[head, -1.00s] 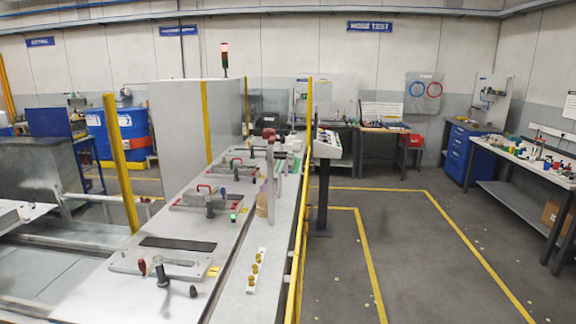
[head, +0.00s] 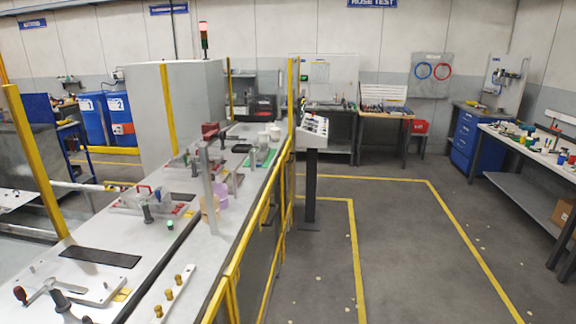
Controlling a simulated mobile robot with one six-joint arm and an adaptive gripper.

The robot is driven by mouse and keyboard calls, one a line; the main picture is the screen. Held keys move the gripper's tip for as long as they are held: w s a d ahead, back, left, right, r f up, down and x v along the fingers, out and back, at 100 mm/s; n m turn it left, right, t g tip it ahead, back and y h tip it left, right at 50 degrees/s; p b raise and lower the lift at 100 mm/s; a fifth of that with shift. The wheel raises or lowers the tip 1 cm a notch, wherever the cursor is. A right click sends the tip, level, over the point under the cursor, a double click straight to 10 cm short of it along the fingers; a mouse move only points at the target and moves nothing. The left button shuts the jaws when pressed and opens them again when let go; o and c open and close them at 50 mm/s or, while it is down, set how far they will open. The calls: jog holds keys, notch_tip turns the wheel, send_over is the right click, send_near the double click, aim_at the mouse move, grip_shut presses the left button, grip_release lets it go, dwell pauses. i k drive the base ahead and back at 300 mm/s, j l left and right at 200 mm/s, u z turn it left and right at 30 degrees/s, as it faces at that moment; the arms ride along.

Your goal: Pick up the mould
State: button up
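I cannot pick out for certain which thing is the mould. The long white bench (head: 210,248) at the left carries several clamp fixtures, and one of them may be it. The nearest fixture is a pale plate (head: 70,285) with a dark strip (head: 100,257) behind it and a red-knobbed clamp at its left. Another fixture with a red handle (head: 145,200) sits farther along the bench. A purple piece (head: 220,193) stands near the bench's right side. My gripper is not in view.
Yellow guard rails (head: 237,270) run along the bench's right side. A control panel (head: 312,126) stands on a dark post beyond them. The grey floor (head: 410,250) with yellow lines is clear. A cluttered worktable (head: 530,150) and blue drawers (head: 465,150) are at the right.

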aim_at(260, 156)
jog(key=i+l+z, duration=0.15)
jog(key=i, duration=0.85)
jog(key=i+l+z, duration=0.15)
jog(key=i, duration=0.9)
jog(key=i+u, duration=0.2)
jog(key=i, duration=0.3)
jog(key=i+l+u, duration=0.2)
jog(key=i, duration=0.25)
jog(key=i+u, duration=0.2)
jog(key=i, duration=0.25)
jog(key=i+l+u, duration=0.2)
jog(key=i, duration=0.25)
jog(key=i+j+u, duration=0.15)
jog(key=i+u, duration=0.2)
jog(key=i+j+u, duration=0.1)
jog(key=i+u, duration=0.55)
